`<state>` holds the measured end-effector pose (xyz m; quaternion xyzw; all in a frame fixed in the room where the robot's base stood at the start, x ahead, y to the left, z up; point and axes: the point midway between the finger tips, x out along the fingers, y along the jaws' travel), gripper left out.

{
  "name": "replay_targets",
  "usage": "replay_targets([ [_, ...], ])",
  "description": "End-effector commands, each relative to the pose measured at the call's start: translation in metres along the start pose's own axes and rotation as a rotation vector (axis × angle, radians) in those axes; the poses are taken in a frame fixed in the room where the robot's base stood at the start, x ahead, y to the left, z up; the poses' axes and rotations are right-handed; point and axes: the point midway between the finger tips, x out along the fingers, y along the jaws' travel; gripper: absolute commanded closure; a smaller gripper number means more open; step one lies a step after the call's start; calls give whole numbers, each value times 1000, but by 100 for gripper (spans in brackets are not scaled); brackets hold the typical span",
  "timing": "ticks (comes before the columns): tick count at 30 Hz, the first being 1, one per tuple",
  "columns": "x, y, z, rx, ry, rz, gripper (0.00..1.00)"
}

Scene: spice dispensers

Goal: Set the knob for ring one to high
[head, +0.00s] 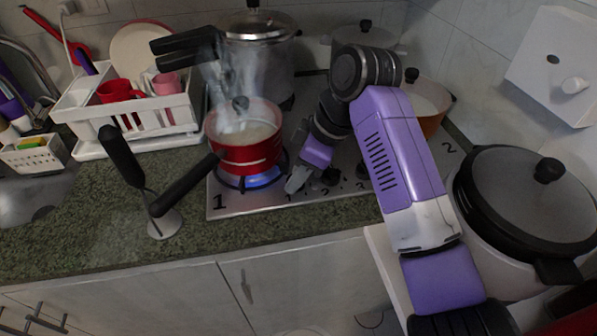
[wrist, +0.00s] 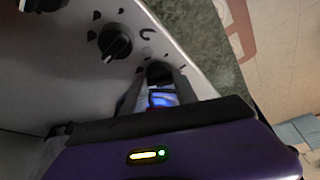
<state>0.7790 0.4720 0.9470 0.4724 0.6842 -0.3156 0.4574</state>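The stove (head: 235,207) has a large "1" at its front left corner, and a "2" farther back on the right. My gripper (head: 297,180) is low at the stove's front edge, just right of the red pot. In the wrist view my gripper (wrist: 158,80) has its fingers on both sides of a dark knob (wrist: 158,72). The knob fills most of the gap; I cannot tell whether the fingers press it. Its pointer is hidden. Another black knob (wrist: 115,40) sits beside it with printed marks around it. A blue flame (head: 250,180) burns under the red pot.
The steaming red pot (head: 247,150) stands on the front left ring, its black handle (head: 185,184) reaching over the counter. A pressure cooker (head: 258,50) and an orange pot (head: 430,105) stand behind. A large lidded cooker (head: 520,200) is at the right.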

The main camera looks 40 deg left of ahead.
Motion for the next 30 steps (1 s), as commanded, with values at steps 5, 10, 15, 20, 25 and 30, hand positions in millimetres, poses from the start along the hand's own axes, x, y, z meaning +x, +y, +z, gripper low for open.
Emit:
replay_targets([
  [5,-2,0,-1,12,0,4,100],
  [10,-6,-2,-3,99,0,38,100],
  [15,-6,-2,-3,226,0,91,100],
  [20,-3,-3,-2,311,0,126,100],
  [25,-1,-2,-1,344,1,142,100],
  [30,-1,-2,-1,344,1,143,100],
])
